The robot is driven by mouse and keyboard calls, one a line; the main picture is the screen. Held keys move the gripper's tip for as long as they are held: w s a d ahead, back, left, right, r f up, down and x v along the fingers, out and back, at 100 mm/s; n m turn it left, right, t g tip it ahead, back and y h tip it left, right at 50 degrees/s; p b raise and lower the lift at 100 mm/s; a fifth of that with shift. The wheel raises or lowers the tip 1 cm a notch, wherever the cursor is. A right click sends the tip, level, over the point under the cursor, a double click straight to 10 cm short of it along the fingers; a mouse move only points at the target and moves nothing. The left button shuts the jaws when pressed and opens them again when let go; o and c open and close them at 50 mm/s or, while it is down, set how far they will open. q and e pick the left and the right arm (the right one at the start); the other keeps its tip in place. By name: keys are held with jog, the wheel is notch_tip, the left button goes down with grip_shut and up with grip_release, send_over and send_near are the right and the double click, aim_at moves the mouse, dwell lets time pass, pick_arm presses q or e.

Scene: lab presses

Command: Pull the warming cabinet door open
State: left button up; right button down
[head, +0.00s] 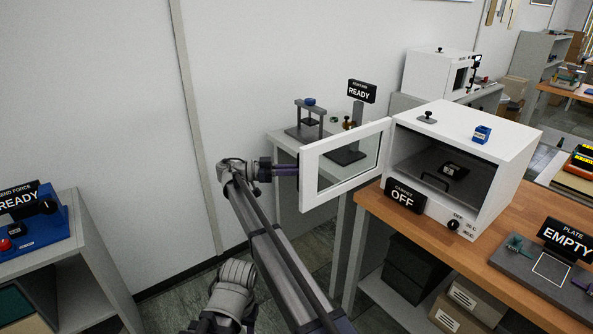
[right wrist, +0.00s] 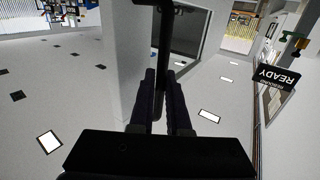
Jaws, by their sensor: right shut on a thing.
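The white warming cabinet (head: 517,147) stands on the wooden bench at the right, with a sign reading OFF (head: 405,195) at its front left corner. Its white-framed glass door (head: 312,190) is swung wide out to the left, so the dark interior shows. My right gripper (head: 290,169) is at the door's far left edge. In the right wrist view, its dark fingers (right wrist: 160,75) are shut around the dark upright door handle (right wrist: 162,40). The handle is mostly hidden in the head view. My left gripper is not in view.
A grey side table (head: 284,142) with a small press and a READY sign stands behind the door. A plate fixture with an EMPTY sign (head: 565,240) sits on the bench at the right. A shelf with a blue device (head: 40,228) is at the left. Open floor lies between.

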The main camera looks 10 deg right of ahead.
jog(key=shift+d, duration=0.2)
jog(key=c, duration=1.1)
grip_release()
jog(key=shift+d, duration=0.15)
jog(key=shift+o, duration=1.1)
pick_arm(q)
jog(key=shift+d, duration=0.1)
pick_arm(e)
jog(key=shift+w+a, duration=0.1)
jog(key=shift+a, duration=0.15)
